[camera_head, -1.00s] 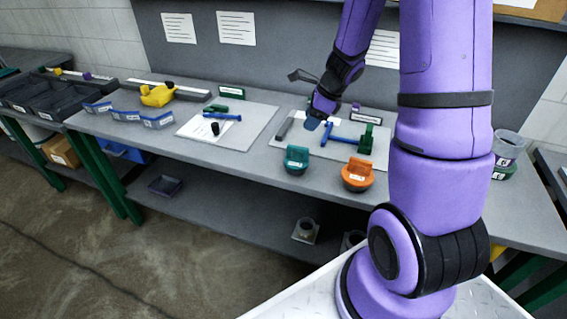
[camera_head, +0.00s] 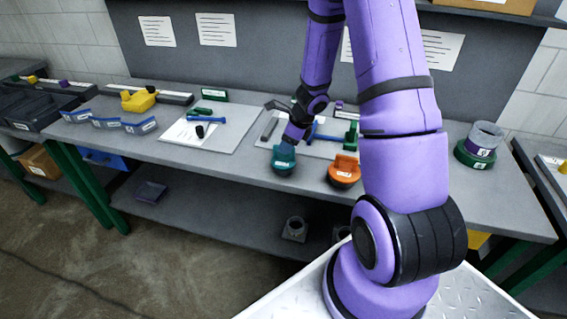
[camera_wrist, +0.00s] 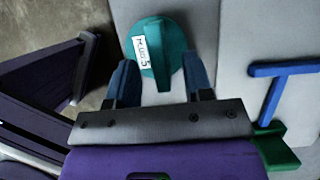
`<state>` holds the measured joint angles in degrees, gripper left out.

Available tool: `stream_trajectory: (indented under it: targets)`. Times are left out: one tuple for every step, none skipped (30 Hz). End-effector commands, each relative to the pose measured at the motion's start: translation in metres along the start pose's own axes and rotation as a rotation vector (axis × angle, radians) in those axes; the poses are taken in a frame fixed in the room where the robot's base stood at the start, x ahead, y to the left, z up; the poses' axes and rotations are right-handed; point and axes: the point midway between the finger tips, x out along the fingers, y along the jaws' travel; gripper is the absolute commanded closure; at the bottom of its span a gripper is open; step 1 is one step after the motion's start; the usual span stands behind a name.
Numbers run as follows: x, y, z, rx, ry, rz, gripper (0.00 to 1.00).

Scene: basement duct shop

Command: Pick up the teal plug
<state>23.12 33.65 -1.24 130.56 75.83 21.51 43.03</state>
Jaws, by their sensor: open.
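The teal plug (camera_head: 284,160) sits at the front edge of the grey workbench (camera_head: 240,163), left of the orange plug (camera_head: 344,172). It is round with a raised fin and a white label. In the wrist view the teal plug (camera_wrist: 165,45) lies between and just beyond the two blue fingertips of my gripper (camera_wrist: 160,65). The fingers are open, one on each side of the plug. I cannot tell whether they touch it. In the head view my gripper (camera_head: 291,138) is right above and behind the plug.
A blue T-shaped tool (camera_wrist: 275,85) and a green part (camera_wrist: 275,148) lie to the right in the wrist view. A pale board (camera_head: 222,135), a yellow part (camera_head: 139,101) and blue holders (camera_head: 105,122) are on the left. A stacked round container (camera_head: 478,145) stands at the right.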

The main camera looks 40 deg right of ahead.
Motion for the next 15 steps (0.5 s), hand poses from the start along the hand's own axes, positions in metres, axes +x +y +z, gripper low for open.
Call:
stream_trajectory:
  targets:
    - [0.008,0.001,-0.003,0.004,0.001,0.003,0.53]
    - [0.012,0.001,-0.003,0.004,0.001,0.003,0.53]
    - [0.017,0.001,-0.003,0.002,0.000,0.002,0.53]
    - [0.020,0.001,-0.003,0.003,0.000,0.002,0.53]
    - [0.023,0.001,-0.003,0.001,0.001,0.001,0.53]
    - [0.026,0.001,-0.002,0.001,0.000,0.000,0.53]
    - [0.028,0.001,-0.002,0.001,0.000,0.001,0.53]
    - [0.030,0.001,-0.002,0.000,0.000,0.001,0.53]
    - [0.032,0.001,-0.002,0.000,0.000,0.001,0.53]
    - [0.032,0.001,-0.002,0.000,0.000,0.000,0.53]
    - [0.033,0.001,-0.002,0.000,0.000,0.000,0.53]
    - [0.033,0.001,-0.002,0.000,0.000,0.000,0.53]
    - [0.033,0.001,-0.002,0.000,0.000,0.000,0.53]
    - [0.033,0.001,-0.002,0.000,0.000,0.000,0.53]
    - [0.033,0.001,-0.002,0.000,0.000,0.000,0.53]
